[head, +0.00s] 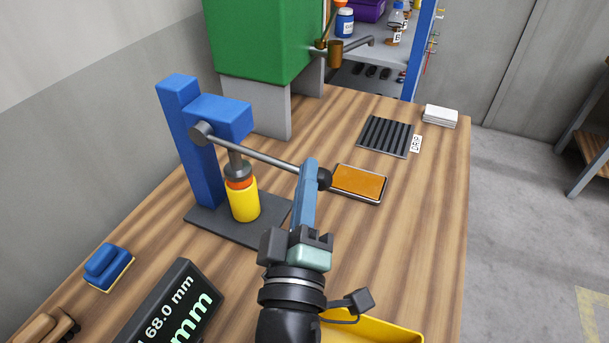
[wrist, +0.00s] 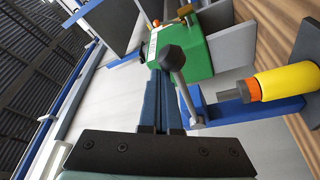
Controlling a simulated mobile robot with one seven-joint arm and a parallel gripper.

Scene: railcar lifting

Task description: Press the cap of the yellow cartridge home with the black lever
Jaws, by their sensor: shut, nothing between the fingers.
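The yellow cartridge (head: 244,204) stands upright on the dark base of the blue press (head: 190,145). Its orange cap (head: 239,183) sits on top, with the grey ram (head: 238,166) right above it, seemingly against it. The knob also shows in the wrist view (wrist: 174,57), as does the cartridge (wrist: 285,82). My gripper (head: 310,168) is shut and empty, its blue fingers beside the knob. I cannot tell whether they touch it.
An orange-topped tray (head: 358,183) lies right of the knob, a ribbed black mat (head: 387,137) behind it. A green machine (head: 262,38) stands at the back. A display (head: 170,308), a blue block (head: 108,267) and a yellow bin (head: 372,331) are nearer. The table's right side is mostly clear.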

